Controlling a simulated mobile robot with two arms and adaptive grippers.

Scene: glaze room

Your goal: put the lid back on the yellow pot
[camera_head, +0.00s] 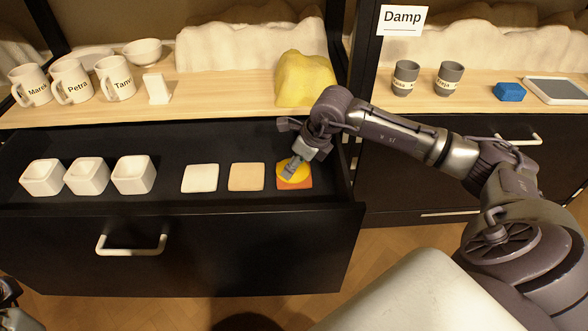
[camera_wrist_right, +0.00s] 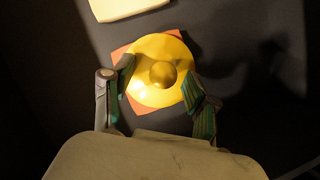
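A round yellow lid (camera_head: 296,168) with a knob lies on a reddish-orange square tile (camera_head: 301,185) in the open drawer, at the right end of a row of tiles. It also shows in the right wrist view (camera_wrist_right: 150,88), knob up. My right gripper (camera_head: 291,168) is over the lid. In the wrist view its two fingers (camera_wrist_right: 159,74) are spread to either side of the knob, near the lid's rim, and nothing is gripped. I make out no bare yellow pot; a yellow draped lump (camera_head: 305,80) stands on the shelf above, its inside hidden.
The drawer (camera_head: 230,245) also holds several white square pots (camera_head: 88,176), a white tile (camera_head: 200,178) and a beige tile (camera_head: 246,177). Named mugs (camera_head: 70,82) and a bowl (camera_head: 142,52) stand on the left shelf. Grey cups (camera_head: 449,78) stand under the "Damp" sign (camera_head: 402,20).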

